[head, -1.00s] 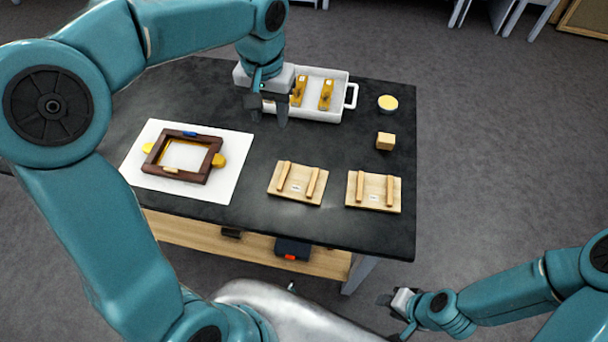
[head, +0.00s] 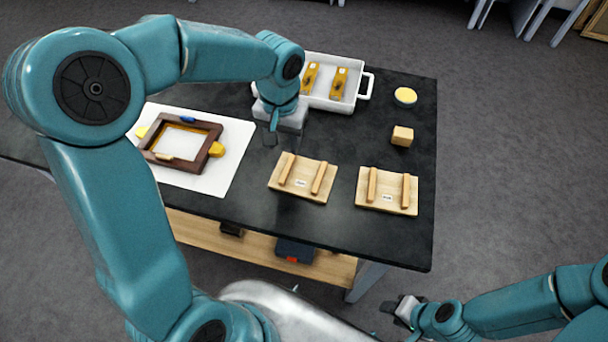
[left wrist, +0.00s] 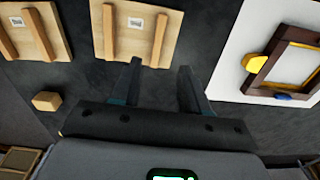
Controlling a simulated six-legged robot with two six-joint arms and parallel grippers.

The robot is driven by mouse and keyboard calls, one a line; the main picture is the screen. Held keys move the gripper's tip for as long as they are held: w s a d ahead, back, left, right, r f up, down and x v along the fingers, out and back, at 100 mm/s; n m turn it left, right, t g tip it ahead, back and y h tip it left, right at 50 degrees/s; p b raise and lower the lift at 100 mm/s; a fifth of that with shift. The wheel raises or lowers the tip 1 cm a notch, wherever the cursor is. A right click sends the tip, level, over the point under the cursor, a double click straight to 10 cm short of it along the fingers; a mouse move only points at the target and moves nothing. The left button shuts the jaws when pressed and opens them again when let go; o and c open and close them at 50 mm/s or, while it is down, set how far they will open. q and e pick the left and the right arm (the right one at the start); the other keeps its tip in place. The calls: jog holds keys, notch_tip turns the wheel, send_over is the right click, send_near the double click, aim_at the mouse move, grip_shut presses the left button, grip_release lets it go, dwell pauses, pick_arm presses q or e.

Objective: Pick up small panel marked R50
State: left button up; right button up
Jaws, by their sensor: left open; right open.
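Two small light-wood panels lie flat on the dark table, each with two raised wooden bars and a white label. One panel (head: 302,194) is nearer the middle and the other panel (head: 388,204) is to its right. Both also show in the left wrist view, the middle one (left wrist: 134,42) and the other one (left wrist: 30,44). The label print is too small to read, so I cannot tell which is R50. My left gripper (head: 271,140) is open and empty, above the table behind the middle panel; its fingers (left wrist: 160,70) point toward that panel. My right gripper (head: 393,306) is open, off the table's front.
A white tray (head: 368,86) with gilt pieces stands at the back. A dark frame (head: 207,154) with yellow pieces at its sides lies on a white sheet (head: 216,187) at left. A wooden block (head: 402,136) and a round yellow-topped dish (head: 405,96) are at right.

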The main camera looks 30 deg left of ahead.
aim_at(288, 166)
pick_arm(q)
notch_tip(288, 166, down, 4)
jog(key=shift+w+a+r, duration=0.1)
jog(key=shift+w+a, duration=0.05)
jog(key=f, duration=0.3)
jog(key=f+p, duration=0.1)
jog(key=f, duration=0.1)
jog(key=shift+w+d+f, duration=0.15)
jog(key=shift+d+f, duration=0.05)
jog(key=shift+d, duration=0.05)
jog(key=shift+r, duration=0.15)
grip_shut()
